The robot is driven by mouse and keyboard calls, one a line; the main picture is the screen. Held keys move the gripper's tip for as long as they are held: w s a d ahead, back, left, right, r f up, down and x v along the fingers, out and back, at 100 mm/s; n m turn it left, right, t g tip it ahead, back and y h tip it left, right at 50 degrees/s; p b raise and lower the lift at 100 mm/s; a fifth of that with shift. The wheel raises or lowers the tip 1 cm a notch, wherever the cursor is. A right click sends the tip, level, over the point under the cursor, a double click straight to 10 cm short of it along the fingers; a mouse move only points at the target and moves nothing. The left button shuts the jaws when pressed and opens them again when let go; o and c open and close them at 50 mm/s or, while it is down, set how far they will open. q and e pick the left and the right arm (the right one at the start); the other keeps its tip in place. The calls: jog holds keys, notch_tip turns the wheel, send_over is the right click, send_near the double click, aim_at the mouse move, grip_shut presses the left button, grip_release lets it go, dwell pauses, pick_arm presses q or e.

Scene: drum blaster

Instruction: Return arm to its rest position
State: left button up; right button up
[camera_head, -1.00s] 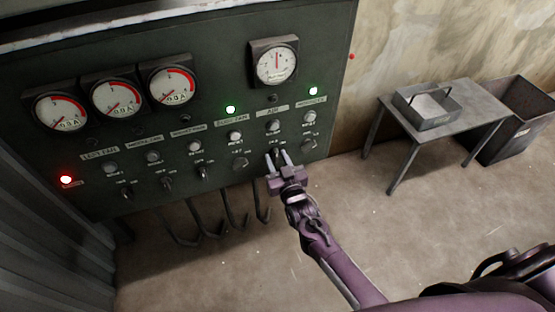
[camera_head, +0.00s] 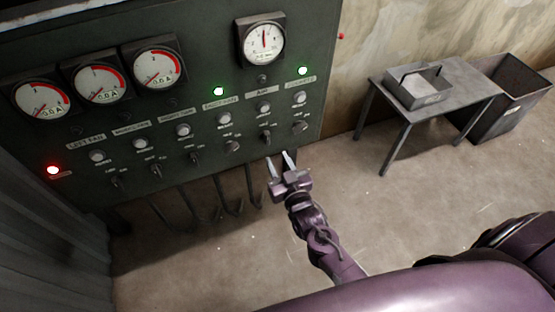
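My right gripper (camera_head: 280,164) is in front of the lower right part of the dark control panel (camera_head: 205,60), just below the row of switches. Its two fingers are spread apart with nothing between them. It is apart from the switch under the AIR label (camera_head: 266,137). My purple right arm runs down from the gripper to the bottom of the view. My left gripper is not in view.
The panel carries several round gauges (camera_head: 263,40), a red lamp (camera_head: 53,170) and two green lamps (camera_head: 218,91). Hooks or cables hang below it. A small metal table (camera_head: 468,80) with a tray (camera_head: 420,88) and a bin (camera_head: 507,104) stand at right. Open floor lies between.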

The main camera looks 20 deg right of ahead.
jog(key=s+d+f+n+g, duration=0.1)
jog(key=s+f+g, duration=0.3)
jog(key=s+f, duration=0.7)
jog(key=s+f+g, duration=0.4)
jog(key=f+g, duration=0.1)
jog(key=f, duration=1.2)
jog(key=s+d+f+g, duration=0.2)
jog(key=s+f+g, duration=0.2)
jog(key=s, duration=0.9)
jog(key=s+d+f+g, duration=0.2)
jog(key=s+f+g, duration=0.2)
jog(key=s+f, duration=0.5)
jog(key=s, duration=0.5)
jog(key=shift+d+f+n+h, duration=0.2)
jog(key=shift+f+n+h, duration=0.1)
jog(key=shift+n, duration=0.1)
jog(key=shift+c, duration=0.3)
